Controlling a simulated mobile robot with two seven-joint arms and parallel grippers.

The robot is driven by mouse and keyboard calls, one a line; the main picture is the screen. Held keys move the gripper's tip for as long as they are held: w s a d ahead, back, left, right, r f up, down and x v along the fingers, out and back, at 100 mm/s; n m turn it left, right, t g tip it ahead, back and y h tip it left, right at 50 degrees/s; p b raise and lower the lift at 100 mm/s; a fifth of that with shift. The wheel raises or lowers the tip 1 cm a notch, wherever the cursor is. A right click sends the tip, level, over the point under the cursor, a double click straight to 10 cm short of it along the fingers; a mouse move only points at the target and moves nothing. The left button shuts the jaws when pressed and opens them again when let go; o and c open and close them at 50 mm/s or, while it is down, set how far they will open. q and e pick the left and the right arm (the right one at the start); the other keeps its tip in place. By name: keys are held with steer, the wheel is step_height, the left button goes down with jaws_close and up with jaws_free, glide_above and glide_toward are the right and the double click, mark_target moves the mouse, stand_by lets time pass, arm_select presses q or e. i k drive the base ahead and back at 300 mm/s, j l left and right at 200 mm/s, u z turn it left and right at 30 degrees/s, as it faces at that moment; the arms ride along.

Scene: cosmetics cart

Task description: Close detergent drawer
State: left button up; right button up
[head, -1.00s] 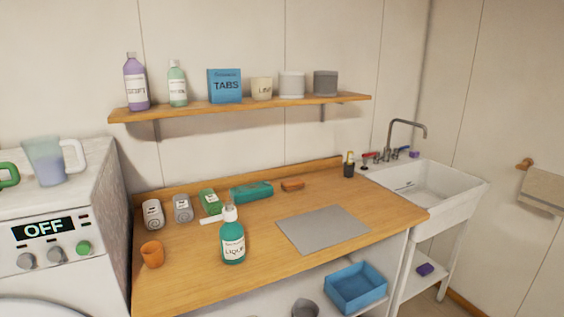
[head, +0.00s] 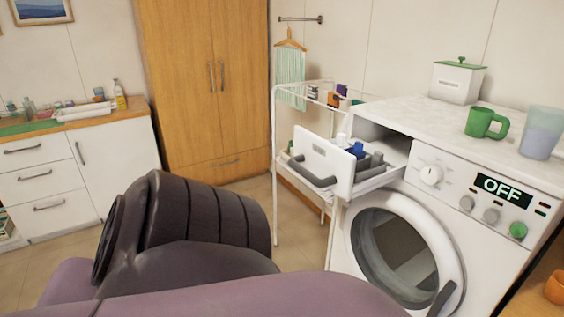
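The washing machine (head: 475,245) stands at the right with its display reading OFF. Its detergent drawer (head: 335,165) is pulled out at the upper left of the front. The drawer has a white front panel with a grey handle (head: 313,176), and blue and grey parts show inside it. The round door (head: 405,250) below looks shut. One of my arms fills the lower middle of the view, in front of and below the drawer, and appears apart from it. Neither of my grippers shows.
A white drying rack (head: 276,130) with small coloured items stands just behind the drawer. A green mug (head: 485,122), a measuring jug (head: 541,132) and a white box (head: 457,82) are on the machine's top. A wardrobe (head: 207,90) and a cabinet (head: 115,155) stand left.

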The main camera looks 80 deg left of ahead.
mark_target(323, 164)
steer(key=u, duration=2.2)
